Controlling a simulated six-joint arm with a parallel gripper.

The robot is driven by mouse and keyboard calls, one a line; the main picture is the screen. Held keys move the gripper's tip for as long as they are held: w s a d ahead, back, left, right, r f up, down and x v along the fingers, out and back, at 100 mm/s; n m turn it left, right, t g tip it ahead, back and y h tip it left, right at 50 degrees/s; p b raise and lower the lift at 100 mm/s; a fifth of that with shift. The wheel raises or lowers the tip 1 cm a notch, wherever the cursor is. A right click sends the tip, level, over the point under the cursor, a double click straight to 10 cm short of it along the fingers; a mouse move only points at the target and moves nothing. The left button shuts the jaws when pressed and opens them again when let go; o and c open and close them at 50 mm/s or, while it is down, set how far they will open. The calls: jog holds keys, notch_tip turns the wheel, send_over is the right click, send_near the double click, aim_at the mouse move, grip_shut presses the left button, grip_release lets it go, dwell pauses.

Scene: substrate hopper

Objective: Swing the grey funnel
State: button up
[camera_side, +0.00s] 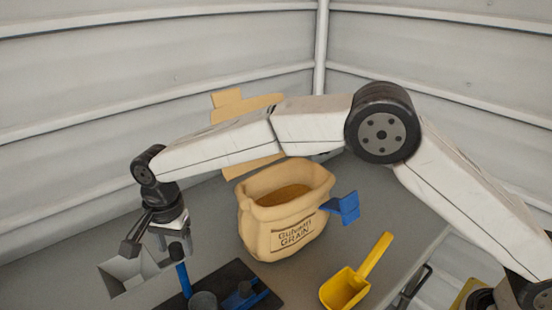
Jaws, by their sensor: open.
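The grey funnel (122,270), wide and square-mouthed, is at the lower left, close beside a blue post (183,280) with a dark top. My gripper (172,243) points down just above and to the right of the funnel's mouth, near the post's dark top. It is open, and I see nothing held in it. A dark part beside it overlaps the funnel's rim in the picture; I cannot tell whether anything touches. The funnel's underside is hidden.
An open sack of grain (290,238) stands mid-bench with a blue clip (345,207) at its right edge. A yellow scoop (345,290) lies in front. A grey cup (203,301) and a blue item (240,296) are on a dark mat. Wooden pieces (232,101) are behind my arm.

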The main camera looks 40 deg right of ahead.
jog(key=m, duration=0.3)
jog(key=shift+m, duration=2.4)
jog(key=c, duration=0.9)
jog(key=shift+o, duration=0.2)
